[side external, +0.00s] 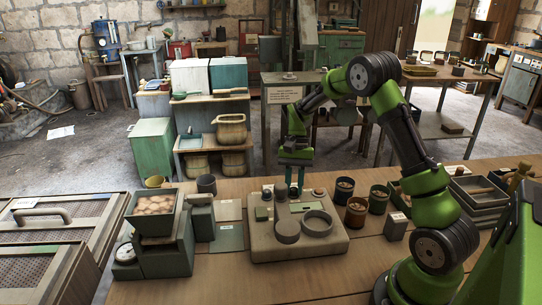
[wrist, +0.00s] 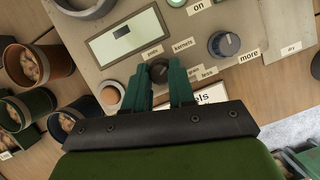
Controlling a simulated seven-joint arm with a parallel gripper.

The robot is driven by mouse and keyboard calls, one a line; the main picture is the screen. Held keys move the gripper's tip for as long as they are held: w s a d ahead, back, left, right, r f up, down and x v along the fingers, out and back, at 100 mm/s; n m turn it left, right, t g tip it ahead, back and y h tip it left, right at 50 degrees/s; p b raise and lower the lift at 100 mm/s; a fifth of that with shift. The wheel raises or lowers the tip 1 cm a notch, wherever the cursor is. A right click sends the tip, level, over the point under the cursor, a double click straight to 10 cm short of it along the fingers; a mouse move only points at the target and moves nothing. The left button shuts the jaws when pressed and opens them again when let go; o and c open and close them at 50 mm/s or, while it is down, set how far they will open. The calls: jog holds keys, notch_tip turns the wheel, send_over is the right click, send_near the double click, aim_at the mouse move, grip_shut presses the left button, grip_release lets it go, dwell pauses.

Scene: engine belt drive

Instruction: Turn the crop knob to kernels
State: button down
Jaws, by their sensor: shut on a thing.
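The crop knob (wrist: 158,70) is a small dark knob on the beige device panel (wrist: 100,62), with small labels around it. The kernels label (wrist: 183,45) is at its upper right in the wrist view; another label, which seems to read grain, is at its right. My gripper (wrist: 160,78) has its two green fingers on either side of the knob, shut on it. The fingers hide part of the knob, and I cannot tell which label its pointer faces. In the side view my gripper (side external: 294,190) reaches down to the back of the device (side external: 300,252).
A larger knob (wrist: 223,44) between less and more labels sits right of the fingers. A display (wrist: 127,40) and a round orange button (wrist: 110,94) are on the left. Cups of crop (side external: 356,211) stand right of the device; a hopper scale (side external: 155,235) stands left.

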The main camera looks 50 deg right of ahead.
jog(key=c, duration=1)
grip_release()
jog(key=shift+o, duration=0.2)
jog(key=v, duration=1.7)
jog(key=s+a+r+n+t+h, duration=0.1)
jog(key=s+a+n+t, duration=0.3)
jog(key=s+a, duration=0.5)
jog(key=s+a+r+n+t+h, duration=0.1)
jog(key=s+a+n+t, duration=0.3)
jog(key=s+a, duration=0.5)
jog(key=a+r+t, duration=0.1)
jog(key=a, duration=0.3)
jog(key=shift+s+a, duration=0.2)
jog(key=shift+a, duration=0.1)
